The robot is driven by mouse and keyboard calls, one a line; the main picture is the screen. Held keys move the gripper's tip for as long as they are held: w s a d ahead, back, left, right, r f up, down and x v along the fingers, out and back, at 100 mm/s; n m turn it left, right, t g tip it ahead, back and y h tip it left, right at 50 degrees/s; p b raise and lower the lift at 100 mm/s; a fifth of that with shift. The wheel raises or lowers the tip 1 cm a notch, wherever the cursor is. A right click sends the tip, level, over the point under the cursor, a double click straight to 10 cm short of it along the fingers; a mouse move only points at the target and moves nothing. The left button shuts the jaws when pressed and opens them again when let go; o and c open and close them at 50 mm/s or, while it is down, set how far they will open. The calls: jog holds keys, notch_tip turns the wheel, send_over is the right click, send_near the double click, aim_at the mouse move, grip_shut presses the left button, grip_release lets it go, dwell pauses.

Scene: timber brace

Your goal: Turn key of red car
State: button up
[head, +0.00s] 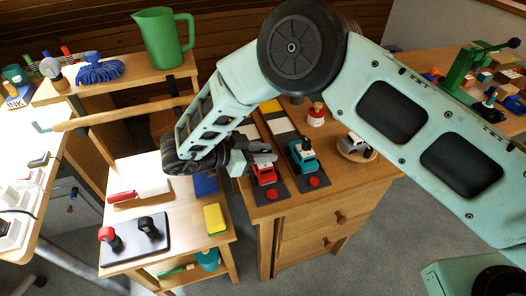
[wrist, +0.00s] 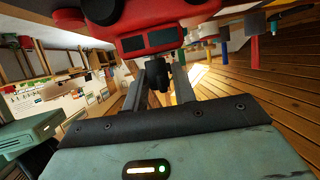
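The red car (head: 264,172) sits on a dark lane strip at the front of the wooden cabinet. It fills the top of the wrist view (wrist: 160,28), where it looks upside down. A dark round knob (wrist: 157,73), which looks like its key, shows below the car body. My gripper (head: 262,152) is right at the car in the head view. In the wrist view its two fingers (wrist: 158,82) stand apart, one on each side of the knob. Contact with the knob cannot be made out. The key is hidden in the head view.
A teal car (head: 302,157) stands on the strip just right of the red car. Red buttons (head: 271,193) lie at the strip ends. A grey-white car (head: 354,145) rests on a round wooden dish further right.

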jog(key=shift+o, duration=0.9)
jog(key=shift+a, duration=0.1)
jog(key=shift+s+a+r, duration=0.1)
jog(key=shift+s+a, duration=0.05)
jog(key=shift+a, duration=0.15)
jog(key=b+v, duration=0.1)
jog(key=v, duration=1.5)
jog(key=shift+a, duration=0.2)
jog(key=shift+r, duration=0.2)
